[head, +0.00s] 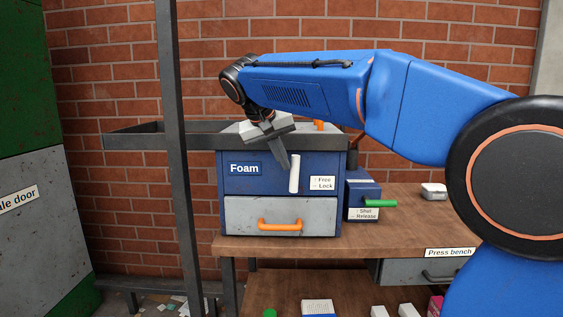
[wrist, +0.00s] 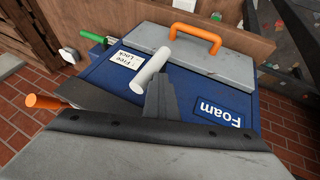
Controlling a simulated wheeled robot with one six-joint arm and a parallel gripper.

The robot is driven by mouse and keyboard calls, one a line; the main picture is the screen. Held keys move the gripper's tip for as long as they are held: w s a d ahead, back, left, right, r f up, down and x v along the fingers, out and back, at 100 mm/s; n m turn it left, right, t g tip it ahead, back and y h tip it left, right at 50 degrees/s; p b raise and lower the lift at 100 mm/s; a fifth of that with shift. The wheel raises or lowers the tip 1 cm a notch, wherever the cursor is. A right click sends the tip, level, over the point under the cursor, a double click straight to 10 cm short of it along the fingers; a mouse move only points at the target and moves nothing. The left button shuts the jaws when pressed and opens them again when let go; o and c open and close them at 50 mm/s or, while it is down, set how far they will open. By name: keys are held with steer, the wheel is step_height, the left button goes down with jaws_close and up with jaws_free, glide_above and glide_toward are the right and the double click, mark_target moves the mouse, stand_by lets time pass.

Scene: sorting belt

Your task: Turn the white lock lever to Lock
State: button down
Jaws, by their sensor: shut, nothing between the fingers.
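The white lock lever (head: 294,174) stands nearly upright on the front of the blue Foam box (head: 233,186). Beside it on the right is a Free/Lock label (head: 322,183), its arrows too small to read. In the wrist view the lever (wrist: 151,70) slants across the blue front, near the same label (wrist: 127,59). My gripper (head: 284,166) is shut and empty, pointing down just left of the lever. In the wrist view its fingertips (wrist: 160,84) are close to the lever; I cannot tell whether they touch it.
Below the lever is a grey drawer (head: 290,210) with an orange handle (head: 280,224). Right of the box is a smaller blue unit with a green lever (head: 380,203) and a Shut/Release label (head: 364,214). A dark post (head: 174,150) stands at left. The wooden bench (head: 400,228) is largely clear at right.

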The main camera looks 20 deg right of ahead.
mark_target(297, 161)
steer(key=shift+s+d+r+m+t+y, duration=0.15)
steer(key=shift+s+d+m+y, duration=0.05)
steer(key=shift+d+y, duration=0.45)
steer(key=shift+s+d+r+m+t+y, duration=0.15)
steer(key=shift+s+d+m+y, duration=0.05)
steer(key=shift+d+y, duration=0.4)
steer(key=shift+s+d+y, duration=0.15)
steer(key=shift+d+y, duration=0.35)
steer(key=shift+y, duration=0.15)
steer(key=s+d+f+m+t+y, duration=0.2)
steer(key=d+f+m+t+y, duration=0.1)
steer(key=d+f+y, duration=0.3)
steer(key=shift+s+d+t+y, duration=0.25)
steer(key=shift+d+t+y, duration=0.35)
steer(key=shift+y, duration=0.7)
steer(key=shift+d+f, duration=0.15)
steer(key=shift+f, duration=0.1)
steer(key=r+v, duration=0.1)
steer(key=v, duration=1.1)
steer(key=shift+w+r, duration=0.15)
steer(key=shift+r, duration=0.4)
